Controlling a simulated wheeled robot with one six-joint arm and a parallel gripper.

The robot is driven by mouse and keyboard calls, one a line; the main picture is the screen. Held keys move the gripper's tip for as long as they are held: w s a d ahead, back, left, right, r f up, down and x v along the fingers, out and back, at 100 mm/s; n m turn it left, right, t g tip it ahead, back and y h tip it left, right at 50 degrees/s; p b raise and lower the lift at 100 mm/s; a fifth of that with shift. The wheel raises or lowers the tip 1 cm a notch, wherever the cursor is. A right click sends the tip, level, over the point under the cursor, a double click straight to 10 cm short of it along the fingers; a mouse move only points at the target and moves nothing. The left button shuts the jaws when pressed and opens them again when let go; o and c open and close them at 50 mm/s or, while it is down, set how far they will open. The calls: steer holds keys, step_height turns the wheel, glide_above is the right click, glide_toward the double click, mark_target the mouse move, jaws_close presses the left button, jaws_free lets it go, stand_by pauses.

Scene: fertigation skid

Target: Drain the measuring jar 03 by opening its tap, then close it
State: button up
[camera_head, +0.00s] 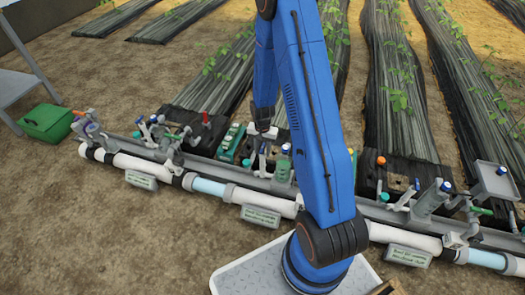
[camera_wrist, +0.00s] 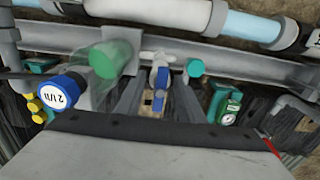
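My gripper (camera_head: 265,131) points down over the middle of the skid, partly hidden by my blue arm. In the wrist view its two grey fingers (camera_wrist: 158,102) stand apart, with a small blue-handled tap (camera_wrist: 163,78) between and beyond them. I cannot tell whether they touch it. A translucent green jar (camera_wrist: 108,58) stands beside the tap, to its left in the wrist view; it shows right of my gripper in the head view (camera_head: 282,168). No number 03 is readable, and I cannot tell the liquid level or whether the tap is open.
A white and pale-blue pipe (camera_head: 208,186) runs along the skid's front. A green gauge unit (camera_head: 230,140) stands left of my gripper. A green box (camera_head: 46,122) sits on bare soil at the left.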

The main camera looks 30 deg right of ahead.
steer(key=shift+f, duration=0.25)
steer(key=shift+r, duration=0.1)
steer(key=shift+r, duration=3.9)
